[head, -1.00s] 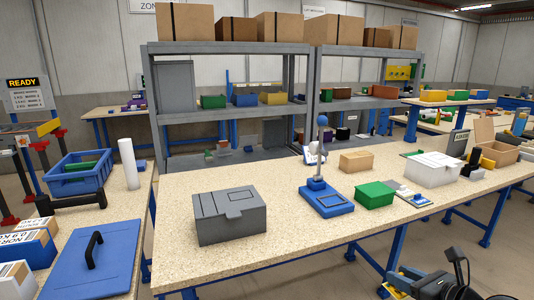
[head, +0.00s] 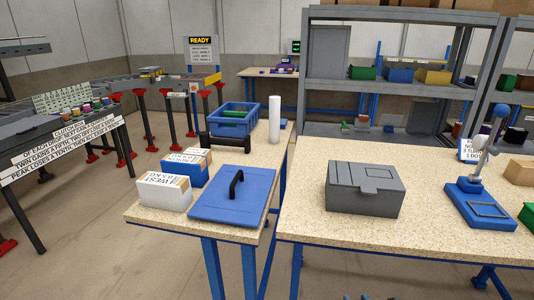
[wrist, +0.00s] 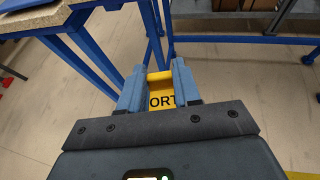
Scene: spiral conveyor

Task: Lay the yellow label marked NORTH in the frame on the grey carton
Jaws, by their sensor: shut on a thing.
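My gripper (wrist: 157,82) is shut on a yellow label (wrist: 161,90) in the wrist view. The letters "ORT" show on it; the rest of the word is hidden by my fingers. The label hangs over bare floor, apart from the tables. In the head view a grey box (head: 365,190) with a lid and a front tab sits on the right-hand table. A pale grey-white carton (head: 164,192) with a "WEST" label stands at the left table's front corner.
The left table also holds a blue carton (head: 187,166), a blue board with a black handle (head: 234,195), a blue bin (head: 234,120) and a white roll (head: 274,120). A blue stand (head: 479,206) is right of the grey box. Blue table legs (wrist: 88,55) are near my gripper.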

